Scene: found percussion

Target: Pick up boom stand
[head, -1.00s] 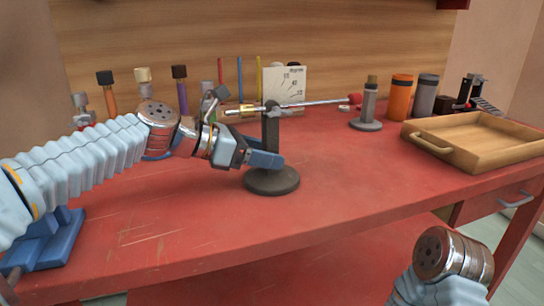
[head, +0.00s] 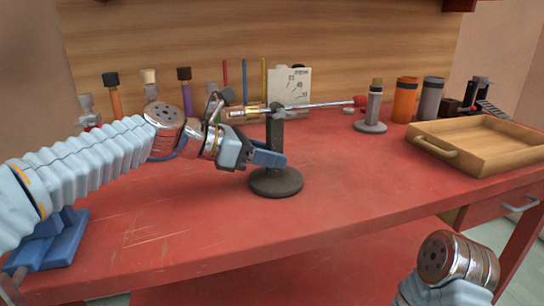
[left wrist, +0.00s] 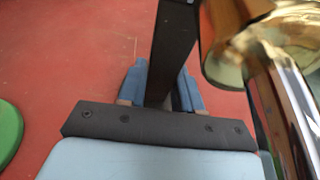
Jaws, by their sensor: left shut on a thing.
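The boom stand has a round dark base (head: 275,183), a dark upright post and a thin, near-level metal rod (head: 320,105). The rod carries a brass weight at its left end and a red tip at its right. My left gripper (head: 268,158) is shut on the post, low down, just above the base. In the left wrist view the blue fingers (left wrist: 160,88) lie on either side of the dark post (left wrist: 172,45). The stand is upright; I cannot tell whether its base touches the table. My right gripper is out of view; only part of that arm shows.
The red table (head: 200,220) is clear in front of the stand. A wooden tray (head: 450,153) lies at the right. A small grey stand (head: 371,127), an orange canister (head: 404,100) and a grey one are behind. Several coloured handles and a white card (head: 290,85) line the back.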

